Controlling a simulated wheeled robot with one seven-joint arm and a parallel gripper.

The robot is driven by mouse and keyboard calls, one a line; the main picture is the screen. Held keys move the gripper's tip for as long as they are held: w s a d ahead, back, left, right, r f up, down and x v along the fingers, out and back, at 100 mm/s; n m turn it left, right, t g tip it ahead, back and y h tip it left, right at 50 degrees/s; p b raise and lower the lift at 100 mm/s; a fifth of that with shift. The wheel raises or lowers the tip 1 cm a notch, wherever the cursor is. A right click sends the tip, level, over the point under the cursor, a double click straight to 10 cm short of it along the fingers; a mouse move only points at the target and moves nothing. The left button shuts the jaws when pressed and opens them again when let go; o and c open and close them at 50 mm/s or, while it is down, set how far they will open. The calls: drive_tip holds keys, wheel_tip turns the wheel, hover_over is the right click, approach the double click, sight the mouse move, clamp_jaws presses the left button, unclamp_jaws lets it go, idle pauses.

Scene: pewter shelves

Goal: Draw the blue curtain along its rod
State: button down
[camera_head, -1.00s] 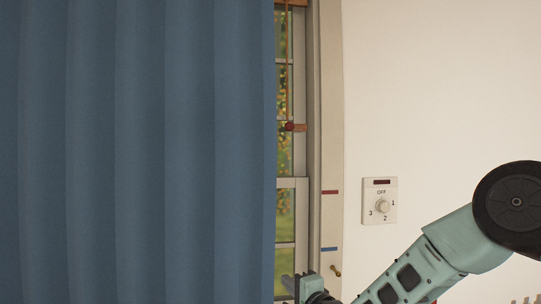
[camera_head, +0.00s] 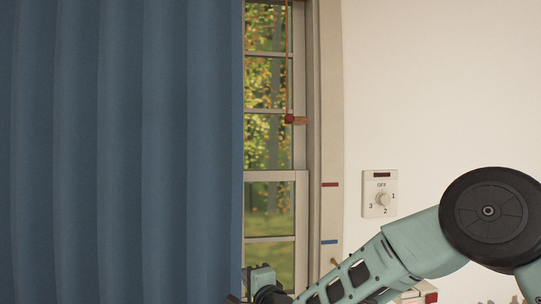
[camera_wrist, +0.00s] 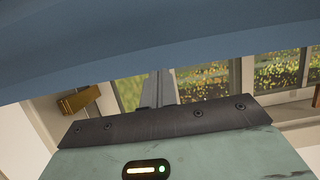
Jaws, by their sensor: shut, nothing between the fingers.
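The blue curtain (camera_head: 120,150) hangs in soft vertical folds and fills the left of the head view; its right edge runs straight down beside the window opening. In the wrist view the curtain (camera_wrist: 150,45) spans the top as a blue band. My gripper (camera_wrist: 157,86) is shut and empty, its fingers close together and reaching up to the curtain's edge. I cannot tell if they touch the cloth. In the head view my gripper's body shows low beside the curtain's right edge; its fingertips are hard to make out. The rod is out of view.
The window (camera_head: 270,140) shows right of the curtain, with a hanging cord and red knob (camera_head: 290,119). The window frame carries a red mark (camera_head: 330,184) and a blue mark (camera_head: 330,242).

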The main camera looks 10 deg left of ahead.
sight(154, 282)
drive_tip(key=a, duration=0.1)
drive_tip(key=s+a, duration=0.1)
drive_tip(key=a, duration=0.3)
drive_tip(key=shift+s+a+b, duration=0.2)
drive_tip(key=shift+s+b, duration=0.15)
drive_tip(key=shift+b, duration=0.05)
drive_tip(key=shift+s+a, duration=0.1)
drive_tip(key=shift+a, duration=0.25)
drive_tip(key=s+a, duration=0.1)
drive_tip(key=a, duration=0.4)
drive_tip(key=s+a, duration=0.1)
drive_tip(key=a, duration=0.3)
drive_tip(key=s+a, duration=0.2)
drive_tip(key=a, duration=0.3)
drive_tip(key=shift+s+a, duration=0.1)
drive_tip(key=shift+a, duration=0.25)
